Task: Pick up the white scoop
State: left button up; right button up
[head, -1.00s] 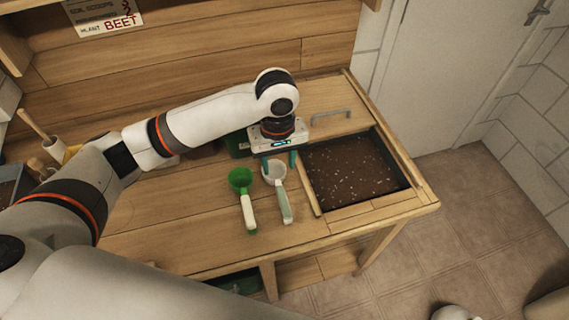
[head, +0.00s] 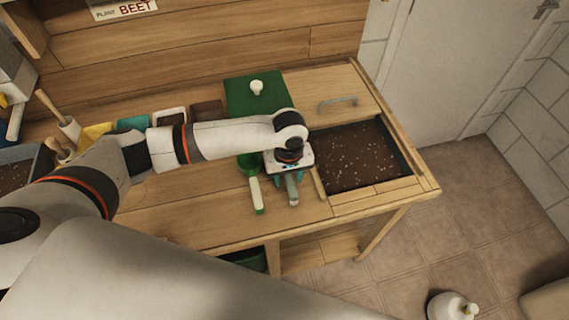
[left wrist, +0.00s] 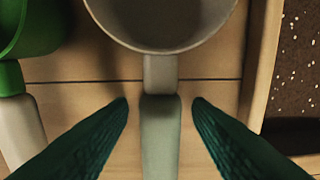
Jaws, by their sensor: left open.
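The white scoop lies on the wooden bench, its bowl (left wrist: 160,22) at the top of the left wrist view and its pale grey-green handle (left wrist: 160,140) running down the middle. In the head view only the handle (head: 292,197) shows; my gripper covers the bowl. My left gripper (head: 288,180) is open above the scoop. In the left wrist view its two dark teal fingers (left wrist: 160,108) are on either side of the handle, with a gap on both sides. My right gripper is not in view.
A green scoop (head: 255,190) with a cream handle lies close to the left. A soil bin (head: 408,165) is sunk in the bench to the right. Bare bench (head: 190,220) lies in front and left.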

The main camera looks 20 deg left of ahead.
pick_arm(q)
grip_shut()
notch_tip(320, 180, up, 10)
jog(key=shift+r+b, duration=0.1)
jog(key=shift+b, duration=0.4)
